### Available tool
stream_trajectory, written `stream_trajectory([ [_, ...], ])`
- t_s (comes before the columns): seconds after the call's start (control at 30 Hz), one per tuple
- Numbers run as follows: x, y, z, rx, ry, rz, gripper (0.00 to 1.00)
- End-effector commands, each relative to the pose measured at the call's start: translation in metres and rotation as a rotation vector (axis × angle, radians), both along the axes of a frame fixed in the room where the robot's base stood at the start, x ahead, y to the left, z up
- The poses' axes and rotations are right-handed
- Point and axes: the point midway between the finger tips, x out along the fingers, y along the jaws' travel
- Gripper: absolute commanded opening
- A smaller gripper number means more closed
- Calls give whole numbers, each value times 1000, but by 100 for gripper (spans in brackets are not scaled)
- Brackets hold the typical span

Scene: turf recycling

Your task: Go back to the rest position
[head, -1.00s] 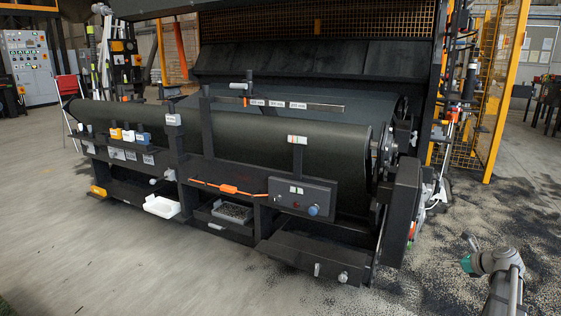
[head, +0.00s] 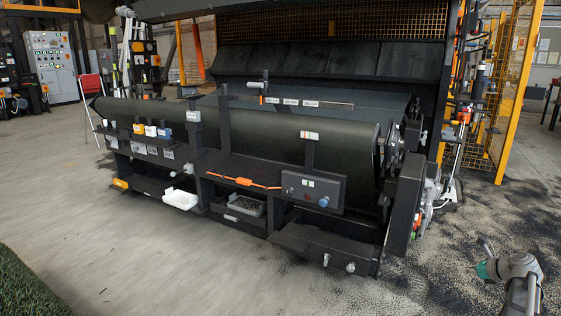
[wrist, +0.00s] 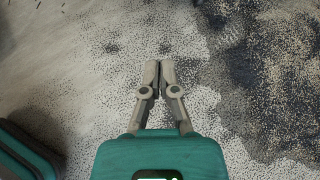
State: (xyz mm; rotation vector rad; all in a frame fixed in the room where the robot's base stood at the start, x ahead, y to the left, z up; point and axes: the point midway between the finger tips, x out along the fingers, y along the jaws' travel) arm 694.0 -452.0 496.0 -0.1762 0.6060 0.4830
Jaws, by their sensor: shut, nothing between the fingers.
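My gripper (wrist: 159,68) shows in the wrist view with its two pale fingers together and nothing between them. It points at the bare floor (wrist: 80,70), which carries dark granules on the right. In the head view part of my arm, with a teal end, shows at the lower right, apart from the machine; the fingertips cannot be made out there. The large machine (head: 280,145) with its long dark roller stands in the middle of the head view. My gripper touches nothing that I can see.
A white tray (head: 180,198) and a grey tray (head: 245,205) sit low in the machine's front. A drawer-like box (head: 318,248) juts out at the front right. A yellow fence (head: 512,95) stands at the right. Green turf (head: 25,285) lies at lower left. The front floor is open.

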Motion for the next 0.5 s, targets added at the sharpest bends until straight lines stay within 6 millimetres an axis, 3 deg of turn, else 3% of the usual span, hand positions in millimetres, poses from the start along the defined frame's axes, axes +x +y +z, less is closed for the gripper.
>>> stream_trajectory([
  [0.3,2,31,0,-84,5,96,0],
  [0.5,3,63,0,-170,5,200,0],
])
